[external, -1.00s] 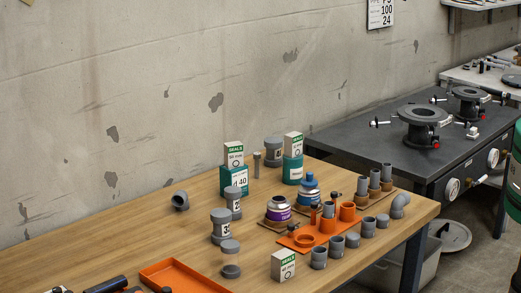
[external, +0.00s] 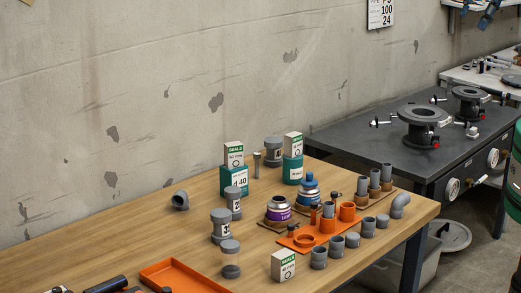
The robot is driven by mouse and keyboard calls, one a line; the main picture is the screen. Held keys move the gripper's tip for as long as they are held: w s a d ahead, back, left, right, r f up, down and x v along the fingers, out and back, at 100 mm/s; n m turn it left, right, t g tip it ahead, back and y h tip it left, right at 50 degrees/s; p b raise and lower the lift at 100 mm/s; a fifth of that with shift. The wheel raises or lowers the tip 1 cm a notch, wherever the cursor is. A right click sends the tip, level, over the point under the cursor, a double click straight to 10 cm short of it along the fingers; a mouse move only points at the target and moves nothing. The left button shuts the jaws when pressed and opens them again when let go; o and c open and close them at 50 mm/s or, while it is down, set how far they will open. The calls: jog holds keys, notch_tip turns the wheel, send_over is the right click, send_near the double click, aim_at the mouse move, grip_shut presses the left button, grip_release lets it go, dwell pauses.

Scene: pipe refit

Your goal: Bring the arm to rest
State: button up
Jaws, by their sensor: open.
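The rest of my arm is out of frame.
White seal boxes stand on teal blocks (external: 293,170) at the back; another white box (external: 283,265) is in front. An orange tray (external: 180,275) lies at the front. A dark metal table (external: 365,138) with flanged fittings (external: 423,117) stands to the right. The bench's left part is fairly clear.

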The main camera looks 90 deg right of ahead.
jog(key=shift+s+f, duration=0.3)
jog(key=shift+s, duration=0.1)
notch_tip(320, 180, down, 10)
jog(key=b, duration=1)
